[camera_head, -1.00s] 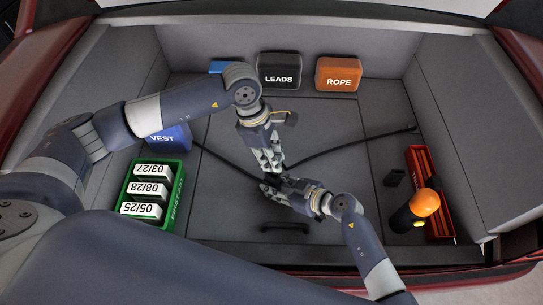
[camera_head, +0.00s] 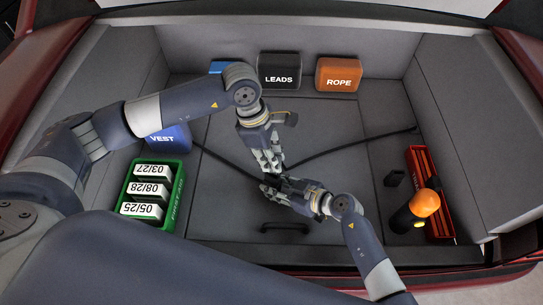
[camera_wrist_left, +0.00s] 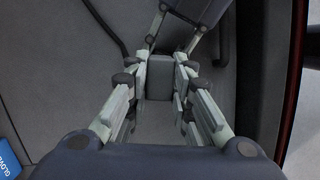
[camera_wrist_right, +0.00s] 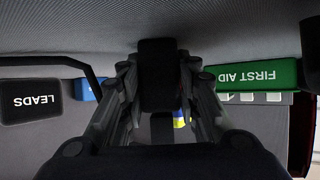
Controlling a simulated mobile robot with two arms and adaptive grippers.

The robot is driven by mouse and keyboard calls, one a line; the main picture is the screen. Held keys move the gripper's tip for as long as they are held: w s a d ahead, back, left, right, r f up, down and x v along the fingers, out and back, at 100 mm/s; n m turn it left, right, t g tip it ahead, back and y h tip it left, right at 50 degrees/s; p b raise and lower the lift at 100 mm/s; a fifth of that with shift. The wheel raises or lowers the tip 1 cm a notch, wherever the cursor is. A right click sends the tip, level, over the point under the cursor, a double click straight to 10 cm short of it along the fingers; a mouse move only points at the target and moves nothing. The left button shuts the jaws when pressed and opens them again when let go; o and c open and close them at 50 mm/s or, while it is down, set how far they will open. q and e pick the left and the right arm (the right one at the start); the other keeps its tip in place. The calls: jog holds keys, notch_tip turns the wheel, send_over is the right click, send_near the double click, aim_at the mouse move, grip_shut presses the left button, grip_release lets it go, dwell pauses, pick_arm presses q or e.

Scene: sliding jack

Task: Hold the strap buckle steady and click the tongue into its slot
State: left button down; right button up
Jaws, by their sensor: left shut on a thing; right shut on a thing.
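A black strap (camera_head: 335,151) crosses the boot floor. One length comes in from the right and another from the left, and they converge at my grippers. My left gripper (camera_head: 277,171) points down and is shut on a grey block (camera_wrist_left: 159,77), seen between its fingers in the left wrist view. My right gripper (camera_head: 268,188) is close below it, shut on a dark block (camera_wrist_right: 158,75) in the right wrist view. I cannot tell which block is buckle and which is tongue. The fingers hide the place where they meet, so seating in the slot cannot be seen.
A green first-aid box (camera_head: 177,206) stands at the left, by a blue VEST box (camera_head: 172,139). LEADS (camera_head: 279,70) and ROPE (camera_head: 339,74) cases stand at the back. A red tray (camera_head: 419,160) and an orange-topped lamp (camera_head: 424,203) are at the right. A floor handle (camera_head: 286,226) lies in front.

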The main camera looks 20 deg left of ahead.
pick_arm(q)
jog(key=shift+f, duration=0.45)
jog(key=shift+r, duration=0.1)
jog(key=shift+r, duration=0.35)
jog(key=c, duration=1.3)
grip_release()
jog(key=shift+c, duration=0.2)
jog(key=v, duration=1.2)
